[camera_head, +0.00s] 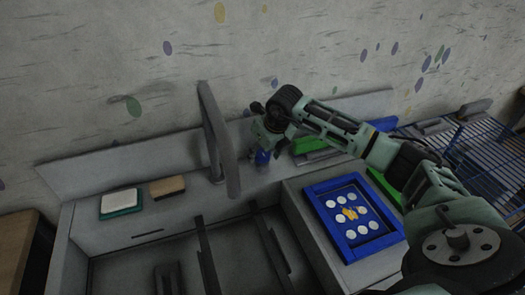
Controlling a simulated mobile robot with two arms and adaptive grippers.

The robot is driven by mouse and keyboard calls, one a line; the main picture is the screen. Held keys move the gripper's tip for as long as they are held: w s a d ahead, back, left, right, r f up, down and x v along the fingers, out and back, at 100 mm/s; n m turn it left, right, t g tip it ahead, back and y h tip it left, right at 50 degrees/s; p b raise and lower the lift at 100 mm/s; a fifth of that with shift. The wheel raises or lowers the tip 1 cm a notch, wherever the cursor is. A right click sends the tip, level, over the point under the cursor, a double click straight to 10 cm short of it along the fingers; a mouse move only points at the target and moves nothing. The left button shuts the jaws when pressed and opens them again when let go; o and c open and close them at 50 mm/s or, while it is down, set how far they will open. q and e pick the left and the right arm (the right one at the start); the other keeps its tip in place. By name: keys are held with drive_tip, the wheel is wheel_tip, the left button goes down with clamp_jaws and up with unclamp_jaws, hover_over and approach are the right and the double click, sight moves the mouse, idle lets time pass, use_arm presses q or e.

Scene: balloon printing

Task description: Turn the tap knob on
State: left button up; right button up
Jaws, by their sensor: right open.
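The grey tap (220,140) stands at the back edge of the sink, its tall spout reaching forward over the basin. A small blue object (262,158) is just right of the tap; I cannot tell whether it is the tap knob or a bottle. My right gripper (259,130) is open, right of the tap and directly above the blue object. I cannot tell whether they touch. No separate knob shows clearly, and the gripper may hide it. My left gripper is not in view.
The sink basin (140,262) has dark bars across it. A sponge (168,187) and a white-and-teal block (121,202) lie on the left ledge. A blue frame (366,245) with white discs lies on the right counter. A blue wire rack (488,150) stands far right.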

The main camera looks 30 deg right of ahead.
drive_tip(key=c, duration=1.1)
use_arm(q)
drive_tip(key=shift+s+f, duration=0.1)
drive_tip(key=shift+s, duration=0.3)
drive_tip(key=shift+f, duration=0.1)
